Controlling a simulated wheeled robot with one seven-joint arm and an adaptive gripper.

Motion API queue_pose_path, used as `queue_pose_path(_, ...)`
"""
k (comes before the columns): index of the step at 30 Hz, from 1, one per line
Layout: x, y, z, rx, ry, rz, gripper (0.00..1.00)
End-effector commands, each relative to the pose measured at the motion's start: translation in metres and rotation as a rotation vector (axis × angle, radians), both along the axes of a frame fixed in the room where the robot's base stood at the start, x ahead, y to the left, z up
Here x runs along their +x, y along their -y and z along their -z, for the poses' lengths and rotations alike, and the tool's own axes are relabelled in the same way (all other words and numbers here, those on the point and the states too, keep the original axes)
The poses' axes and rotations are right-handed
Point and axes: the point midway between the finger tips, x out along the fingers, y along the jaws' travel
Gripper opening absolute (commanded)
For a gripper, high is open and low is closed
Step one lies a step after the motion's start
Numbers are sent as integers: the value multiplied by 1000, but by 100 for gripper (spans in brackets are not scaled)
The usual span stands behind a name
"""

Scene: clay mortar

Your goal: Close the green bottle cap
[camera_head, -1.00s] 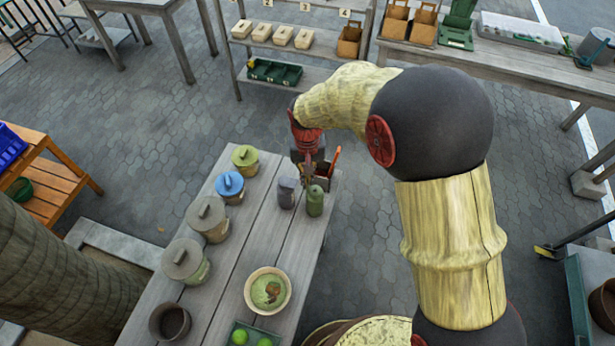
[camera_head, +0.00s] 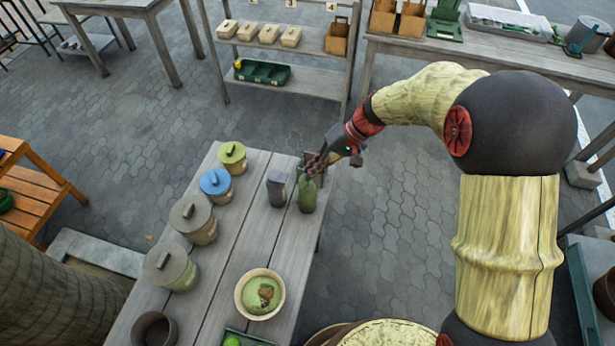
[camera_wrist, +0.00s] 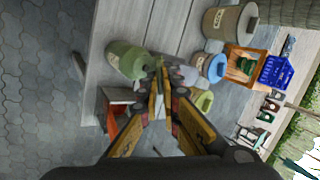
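The green bottle (camera_head: 308,196) stands upright near the far right edge of the plank table. It also shows in the wrist view (camera_wrist: 126,60), left of my fingertips. My gripper (camera_head: 312,170) comes in from the right, with its fingertips at the bottle's top. In the wrist view my gripper (camera_wrist: 159,76) has its fingers drawn together, with no clear object between them. Whether they touch the bottle cannot be told. The cap is small and partly behind the fingers, so its position is unclear.
A dark grey bottle (camera_head: 276,190) stands close left of the green one. Lidded pots, one with a blue lid (camera_head: 216,183), line the table's left side. A bowl of green paste (camera_head: 260,294) sits nearer.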

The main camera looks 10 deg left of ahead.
Motion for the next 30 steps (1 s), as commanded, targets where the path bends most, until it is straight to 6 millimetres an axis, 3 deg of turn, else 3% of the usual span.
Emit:
queue_pose_path(1, 2, 5, 10, 42, -14, 7, 0)
queue_pose_path(12, 7, 22, 27, 376, -123, 3, 0)
queue_pose_path(30, 10, 33, 56, 825, -267, 0, 0)
